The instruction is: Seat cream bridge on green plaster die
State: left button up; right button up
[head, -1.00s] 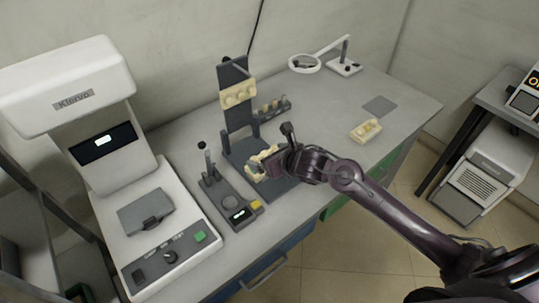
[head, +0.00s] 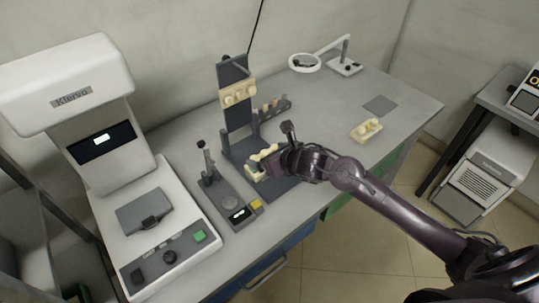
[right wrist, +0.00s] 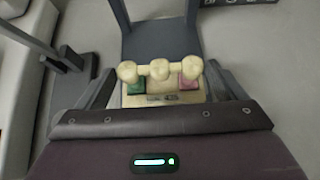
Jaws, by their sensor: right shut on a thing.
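The cream bridge (right wrist: 159,69) is a row of three tooth shapes between my right gripper's fingertips. It also shows in the head view (head: 268,152). My right gripper (right wrist: 160,74) is shut on it, with a finger at each end. The green plaster die (right wrist: 136,87) shows below the bridge's left end and a pink die (right wrist: 189,84) below its right end, both on a cream labelled block (right wrist: 163,99). Whether the bridge touches the dies cannot be told. In the head view my right gripper (head: 272,162) largely covers this spot. My left gripper is not in view.
A dark stand (head: 234,115) with a cream toothed bar (head: 238,93) rises behind the gripper. A grey device (head: 228,196) with a lever stands left, beside a large white machine (head: 150,235). Another cream block (head: 366,130) lies right.

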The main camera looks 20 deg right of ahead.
jog(key=shift+f+b, duration=1.2)
jog(key=o, duration=0.7)
jog(key=shift+s, duration=0.1)
jog(key=v, duration=0.7)
jog(key=shift+s+d+r+b, duration=0.1)
jog(key=shift+s+r+b, duration=0.1)
jog(key=shift+r+b, duration=0.1)
jog(key=shift+f, duration=0.1)
